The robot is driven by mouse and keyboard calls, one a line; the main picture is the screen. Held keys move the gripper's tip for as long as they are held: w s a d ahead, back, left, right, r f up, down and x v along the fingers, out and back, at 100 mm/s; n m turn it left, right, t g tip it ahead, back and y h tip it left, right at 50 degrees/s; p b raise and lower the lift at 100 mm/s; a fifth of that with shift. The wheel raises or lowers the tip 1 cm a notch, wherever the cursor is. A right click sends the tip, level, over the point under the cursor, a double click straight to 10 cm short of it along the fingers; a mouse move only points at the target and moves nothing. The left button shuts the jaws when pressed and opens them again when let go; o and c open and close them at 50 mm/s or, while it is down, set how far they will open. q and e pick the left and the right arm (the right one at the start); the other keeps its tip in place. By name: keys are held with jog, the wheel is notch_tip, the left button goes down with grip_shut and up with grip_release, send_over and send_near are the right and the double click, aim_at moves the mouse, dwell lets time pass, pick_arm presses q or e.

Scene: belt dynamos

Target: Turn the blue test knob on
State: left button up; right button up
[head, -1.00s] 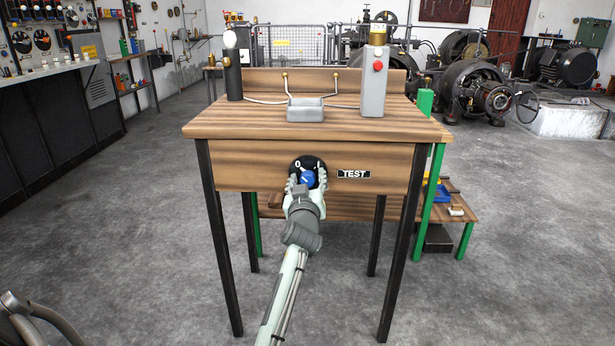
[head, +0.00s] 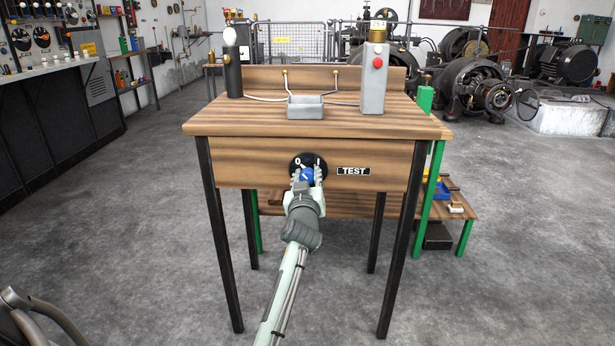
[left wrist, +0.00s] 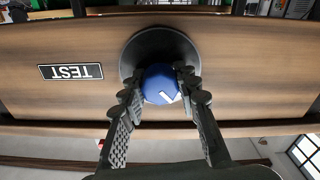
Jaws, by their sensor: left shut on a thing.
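The blue test knob (head: 307,174) sits on a round black dial (head: 296,163) on the front panel of the wooden bench (head: 260,165). The dial bears a 0 at upper left and an I at upper right. My left gripper (head: 307,178) is shut on the knob, one finger on each side. In the left wrist view, which is upside down, the fingers flank the blue knob (left wrist: 158,80). Its white pointer mark faces lower right there, which is the 0 side. A TEST label (head: 354,171) is right of the dial. My right gripper is not in view.
A lower shelf is behind the bench legs. The floor in front is clear.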

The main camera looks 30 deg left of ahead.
pick_arm(q)
jog(key=m+p, duration=0.1)
jog(key=m, duration=0.3)
jog(key=shift+r+m, duration=0.15)
jog(key=shift+m, duration=0.25)
jog(key=m, duration=0.3)
jog(key=shift+m+p, duration=0.3)
jog(key=shift+p, duration=0.05)
jog(key=m+p, duration=0.1)
jog(key=m, duration=0.3)
jog(key=m+p, duration=0.1)
jog(key=m, duration=0.2)
jog(key=shift+m, duration=0.9)
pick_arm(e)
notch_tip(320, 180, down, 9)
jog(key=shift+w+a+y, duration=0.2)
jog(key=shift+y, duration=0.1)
pick_arm(q)
jog(key=o, duration=1.2)
jog(key=shift+c, duration=0.2)
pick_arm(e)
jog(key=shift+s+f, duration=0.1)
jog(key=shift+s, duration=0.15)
